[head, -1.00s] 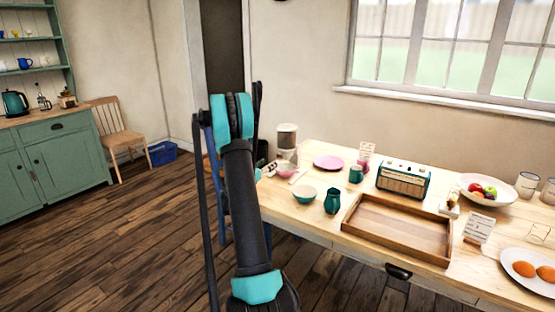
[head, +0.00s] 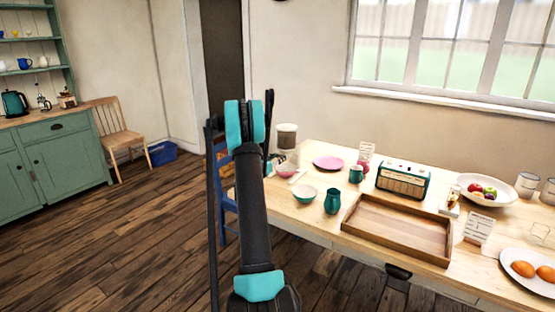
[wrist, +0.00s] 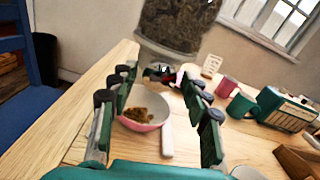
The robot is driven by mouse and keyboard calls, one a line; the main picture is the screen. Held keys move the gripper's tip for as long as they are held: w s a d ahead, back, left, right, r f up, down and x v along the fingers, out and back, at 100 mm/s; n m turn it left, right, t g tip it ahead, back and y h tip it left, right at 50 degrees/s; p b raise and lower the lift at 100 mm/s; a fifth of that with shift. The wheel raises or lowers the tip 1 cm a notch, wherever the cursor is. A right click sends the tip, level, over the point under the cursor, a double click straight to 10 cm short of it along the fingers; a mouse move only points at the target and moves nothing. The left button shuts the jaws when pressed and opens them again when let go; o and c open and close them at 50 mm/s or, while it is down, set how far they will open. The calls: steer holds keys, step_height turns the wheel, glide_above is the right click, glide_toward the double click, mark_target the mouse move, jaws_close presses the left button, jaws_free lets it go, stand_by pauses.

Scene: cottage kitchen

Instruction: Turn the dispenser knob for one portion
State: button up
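The dispenser (head: 287,134) stands at the table's left end in the head view. In the wrist view, its clear hopper (wrist: 178,22) of dark brown pieces is at the top, straight ahead. A small dark part, seemingly the knob (wrist: 160,72), shows below the hopper; its details are unclear. A pink bowl (wrist: 150,122) with brown pieces in it sits below and in front of the dispenser. My gripper (wrist: 157,76) is open and empty, its fingers apart on either side of the bowl and knob in the picture. In the head view my arm mostly hides it.
A white strip-like object (wrist: 167,138) lies beside the bowl. A pink plate (head: 328,162), teal mug (head: 356,174), pale bowl (head: 305,195), teal vase (head: 332,201), radio (head: 404,179) and wooden tray (head: 357,236) stand to the right. A blue chair (head: 229,192) is at the table's left end.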

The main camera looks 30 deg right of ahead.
steer(key=c, duration=0.8)
steer(key=shift+m, duration=0.5)
steer(key=m, duration=0.2)
steer(key=shift+m, duration=0.4)
steer(key=shift+s+m, duration=0.1)
steer(key=shift+m, duration=1.9)
steer(key=o, duration=1.1)
steer(key=shift+o, duration=0.2)
steer(key=shift+a, duration=0.1)
